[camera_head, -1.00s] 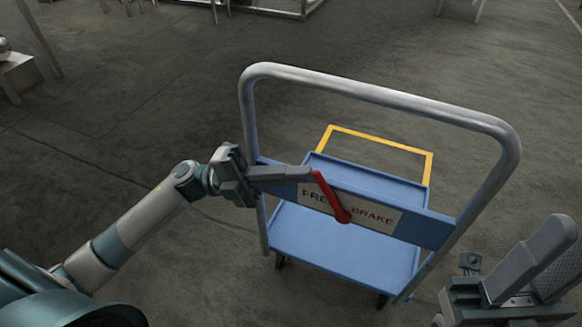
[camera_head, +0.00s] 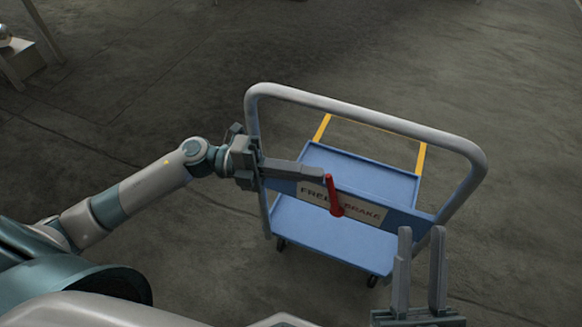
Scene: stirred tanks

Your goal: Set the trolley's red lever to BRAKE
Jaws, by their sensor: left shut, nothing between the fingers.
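The red lever (camera_head: 333,195) is mounted on the label plate (camera_head: 365,211) across the trolley's handle frame. Its handle points up and leans slightly left in the picture, between the words FREE and BRAKE, nearer upright than flat. My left gripper (camera_head: 322,173) is shut and empty. Its fingertips are at the lever's upper end, on the FREE side, and seem to touch it. The blue trolley (camera_head: 330,234) stands on the floor with its grey push handle (camera_head: 365,115) toward me. My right gripper (camera_head: 421,231) is open and empty, pointing up at the lower right, in front of the trolley's right side.
A yellow frame (camera_head: 421,160) rises at the trolley's far end. A metal stand (camera_head: 22,58) is at the far upper left. The grey floor around the trolley is clear.

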